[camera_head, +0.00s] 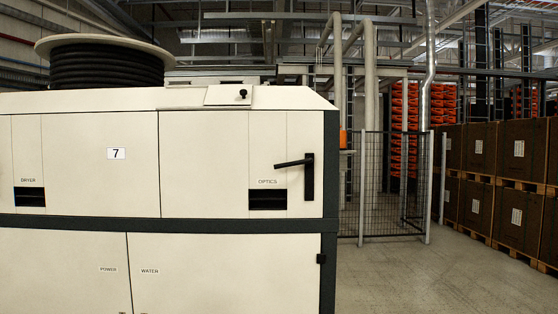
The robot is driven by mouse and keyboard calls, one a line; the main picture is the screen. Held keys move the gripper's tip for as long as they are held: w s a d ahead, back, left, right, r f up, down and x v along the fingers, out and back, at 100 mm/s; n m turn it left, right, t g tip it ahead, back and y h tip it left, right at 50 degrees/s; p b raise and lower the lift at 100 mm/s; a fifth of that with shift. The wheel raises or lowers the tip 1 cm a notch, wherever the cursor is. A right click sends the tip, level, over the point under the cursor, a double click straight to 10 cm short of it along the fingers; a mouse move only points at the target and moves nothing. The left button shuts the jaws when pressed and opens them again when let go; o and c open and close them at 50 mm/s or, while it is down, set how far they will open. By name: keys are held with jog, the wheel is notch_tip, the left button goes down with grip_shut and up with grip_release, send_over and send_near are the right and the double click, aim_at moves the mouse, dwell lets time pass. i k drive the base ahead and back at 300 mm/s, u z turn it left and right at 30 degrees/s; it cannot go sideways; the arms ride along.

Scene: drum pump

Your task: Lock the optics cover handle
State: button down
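The optics cover is a cream panel (205,160) at the upper right of a large cabinet, with a label reading OPTICS (268,181) above a dark rectangular recess (268,199). Its black lever handle (293,163) is mounted on an upright dark plate (309,177) near the cabinet's right edge. The lever points left and is nearly horizontal, with its free end slightly lower. The panel looks flush with the cabinet front. My gripper is not in view, and nothing touches the handle.
A DRYER panel (28,160) is at left, with POWER and WATER panels (200,270) below. A hose reel (107,65) sits on top. A black mesh fence (385,185) and stacked brown crates (478,150) stand at right. The floor (440,280) there is clear.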

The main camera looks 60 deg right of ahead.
aim_at(309, 159)
jog(key=z, duration=0.25)
jog(key=i, duration=0.7)
jog(key=z, duration=0.7)
jog(key=i, duration=0.55)
jog(key=z, duration=0.85)
jog(key=i, duration=0.5)
jog(key=z, duration=0.3)
